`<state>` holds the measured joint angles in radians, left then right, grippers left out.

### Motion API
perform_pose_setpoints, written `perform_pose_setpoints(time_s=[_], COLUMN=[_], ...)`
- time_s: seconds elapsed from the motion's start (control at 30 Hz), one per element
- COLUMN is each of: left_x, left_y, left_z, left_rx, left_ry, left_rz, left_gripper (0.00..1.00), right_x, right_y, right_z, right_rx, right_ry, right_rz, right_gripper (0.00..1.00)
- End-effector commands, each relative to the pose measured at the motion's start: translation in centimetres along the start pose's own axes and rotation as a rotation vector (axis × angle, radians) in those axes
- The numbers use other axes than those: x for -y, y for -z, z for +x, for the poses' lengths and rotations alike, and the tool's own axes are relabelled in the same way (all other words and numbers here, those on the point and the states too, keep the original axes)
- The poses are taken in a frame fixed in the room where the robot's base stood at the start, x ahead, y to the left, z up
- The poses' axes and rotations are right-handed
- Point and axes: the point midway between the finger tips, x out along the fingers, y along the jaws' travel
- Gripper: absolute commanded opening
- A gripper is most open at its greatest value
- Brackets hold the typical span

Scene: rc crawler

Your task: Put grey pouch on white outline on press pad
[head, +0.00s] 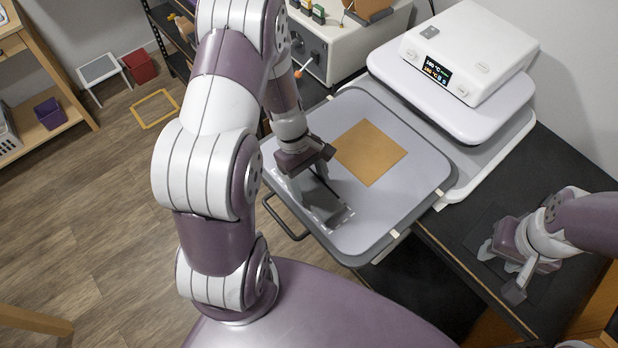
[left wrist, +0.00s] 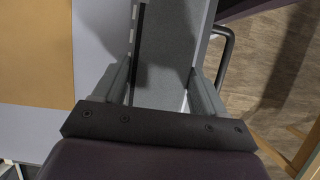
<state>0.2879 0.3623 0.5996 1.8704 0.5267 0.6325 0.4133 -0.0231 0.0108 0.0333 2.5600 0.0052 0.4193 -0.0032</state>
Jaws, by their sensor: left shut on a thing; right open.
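My left gripper (head: 312,174) is shut on the grey pouch (head: 322,203), over the near left part of the press pad (head: 408,165). In the left wrist view the pouch (left wrist: 165,65) fills the space between the two fingers. White dashes of the outline (head: 350,212) show along the pouch's edges, and one line (left wrist: 138,40) runs along its left side in the left wrist view. The rest of the outline is hidden. I cannot tell whether the pouch touches the pad. My right gripper (head: 503,269) is open and empty above the black table at the right.
A tan square (head: 370,152) lies on the pad beside the pouch. The white heat press (head: 470,55) with its display stands behind. A dark handle (head: 285,222) sticks out from the pad's near left edge. A cream control box (head: 345,45) stands at the back.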

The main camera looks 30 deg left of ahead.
Motion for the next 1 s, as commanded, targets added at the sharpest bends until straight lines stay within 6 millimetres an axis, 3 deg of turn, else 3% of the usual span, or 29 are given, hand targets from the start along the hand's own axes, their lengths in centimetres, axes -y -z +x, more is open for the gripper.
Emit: perform_pose_setpoints(time_s=[0.07,0.1,0.17,0.53,0.87,0.9,1.0], left_x=[0.0,0.0,0.0,-0.1,-0.1,0.0,0.0], left_y=[0.1,0.1,0.1,0.0,0.1,-0.2,-0.2], left_z=[0.3,0.2,0.2,-0.7,-8.9,-10.3,-11.7], left_rx=[0.000,0.000,0.000,0.000,-0.004,-0.002,0.001], left_ry=[0.000,0.000,0.000,-0.003,-0.004,-0.001,0.001], left_rz=[0.000,0.000,0.000,0.001,0.000,0.000,-0.001], left_gripper=[0.41,0.81,0.97,0.97,0.97,0.97,0.97], right_x=[0.0,0.0,0.0,0.0,0.0,0.0,0.0], right_y=[0.0,0.0,0.0,0.0,-0.2,-0.1,0.1], right_z=[0.3,0.2,0.2,0.1,1.3,0.3,-0.7], right_rx=[0.000,0.000,0.000,0.000,0.000,0.001,-0.001], right_ry=[0.000,0.000,0.000,0.000,0.000,0.000,0.000], right_rz=[0.000,0.000,0.000,0.000,0.000,0.000,0.000], right_gripper=[0.43,0.43,0.43,0.43,0.43,0.43,0.43])
